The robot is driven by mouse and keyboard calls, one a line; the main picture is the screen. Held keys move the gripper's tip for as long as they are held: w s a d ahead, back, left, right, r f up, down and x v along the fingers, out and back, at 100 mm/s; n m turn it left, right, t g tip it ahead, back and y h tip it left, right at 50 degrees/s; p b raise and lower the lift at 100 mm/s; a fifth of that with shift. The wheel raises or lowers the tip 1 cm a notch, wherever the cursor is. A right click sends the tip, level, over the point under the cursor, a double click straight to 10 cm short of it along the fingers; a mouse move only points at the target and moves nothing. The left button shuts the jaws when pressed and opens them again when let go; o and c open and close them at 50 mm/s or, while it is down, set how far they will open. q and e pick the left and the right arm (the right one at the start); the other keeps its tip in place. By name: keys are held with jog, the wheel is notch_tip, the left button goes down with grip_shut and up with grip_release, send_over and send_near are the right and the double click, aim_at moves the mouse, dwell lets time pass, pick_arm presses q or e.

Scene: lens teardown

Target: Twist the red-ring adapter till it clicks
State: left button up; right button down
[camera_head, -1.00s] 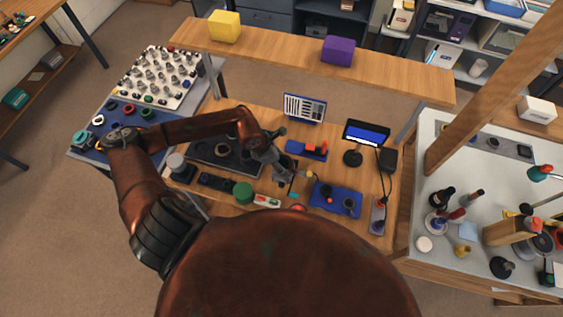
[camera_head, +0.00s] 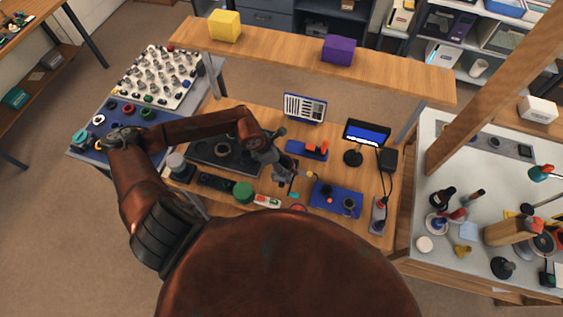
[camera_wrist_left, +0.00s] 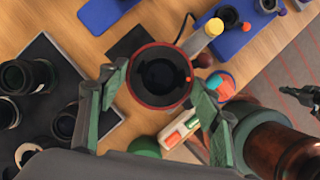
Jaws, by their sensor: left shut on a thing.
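The red-ring adapter (camera_wrist_left: 140,93) is a black round part with a thin red rim and a small red mark on its right side. It sits between the fingers of my left gripper (camera_wrist_left: 157,88) in the left wrist view. The fingers are shut on it, one on each side. In the head view, my left gripper (camera_head: 285,179) points down over the middle of the workbench, and the adapter is too small and covered to make out. What lies under the adapter is hidden. A dark jointed part at the wrist view's right edge may be my right gripper (camera_wrist_left: 300,96).
A dark tray (camera_head: 238,172) with black lens parts is left of the gripper. A blue tray (camera_head: 322,205) lies to the right, near a small screen (camera_head: 366,133). A green round thing (camera_head: 243,191) and a red-white-green block (camera_head: 267,201) stand close in front.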

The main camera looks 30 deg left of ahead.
pick_arm(q)
jog(key=shift+a+f+m+b, duration=0.1)
jog(key=shift+m+b, duration=0.5)
jog(key=shift+b, duration=0.2)
jog(key=shift+w+m+g+h+b, duration=0.1)
jog(key=shift+m+g+h+b, duration=0.3)
jog(key=shift+m+b, duration=0.2)
jog(key=shift+m+b, duration=0.5)
jog(key=shift+m+g+b, duration=0.4)
jog(key=shift+m+b, duration=0.3)
jog(key=shift+b, duration=0.05)
jog(key=shift+w, duration=0.1)
